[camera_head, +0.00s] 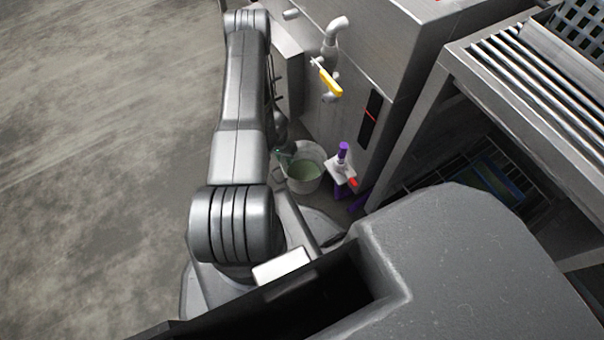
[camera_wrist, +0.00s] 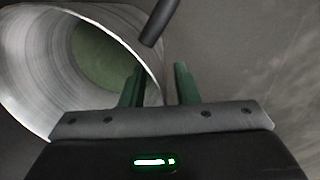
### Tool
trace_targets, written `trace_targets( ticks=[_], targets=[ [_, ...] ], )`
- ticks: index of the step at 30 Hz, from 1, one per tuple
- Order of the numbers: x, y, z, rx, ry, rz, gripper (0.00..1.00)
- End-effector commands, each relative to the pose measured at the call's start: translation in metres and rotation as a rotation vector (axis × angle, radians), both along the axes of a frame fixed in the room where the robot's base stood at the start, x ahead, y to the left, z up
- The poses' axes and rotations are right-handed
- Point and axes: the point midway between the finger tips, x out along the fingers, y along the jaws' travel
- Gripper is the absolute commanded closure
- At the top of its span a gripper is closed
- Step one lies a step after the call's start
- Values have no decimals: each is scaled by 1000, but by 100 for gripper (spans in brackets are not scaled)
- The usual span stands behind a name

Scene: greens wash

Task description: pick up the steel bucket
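The steel bucket (camera_head: 303,186) stands on the floor beside the steel cabinet, with pale green in its bottom. In the wrist view the bucket (camera_wrist: 38,62) fills the left side, its open mouth facing the camera. My gripper (camera_wrist: 159,72) is open, with two green fingers apart. The left finger overlaps the bucket's mouth and the right finger is outside it, with the rim showing between them. I cannot tell whether either finger touches the rim. A dark rod (camera_wrist: 158,22), perhaps the bucket's handle grip, lies just beyond the fingertips. In the head view my arm partly hides the gripper.
The steel cabinet (camera_head: 375,50) rises behind, with a yellow-handled tap (camera_head: 328,80). A slatted rack (camera_head: 530,90) is at right. Open floor (camera_head: 90,150) lies at left.

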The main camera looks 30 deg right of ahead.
Motion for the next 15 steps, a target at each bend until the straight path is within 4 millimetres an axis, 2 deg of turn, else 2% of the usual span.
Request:
trace_targets(
  ticks=[3,10,11,15],
  targets=[
    [-1,0,-6,1,1,1,72],
    [-1,0,-6,0,0,-1,72],
    [-1,0,-6,0,0,-1,74],
    [-1,0,-6,0,0,0,100]
  ],
)
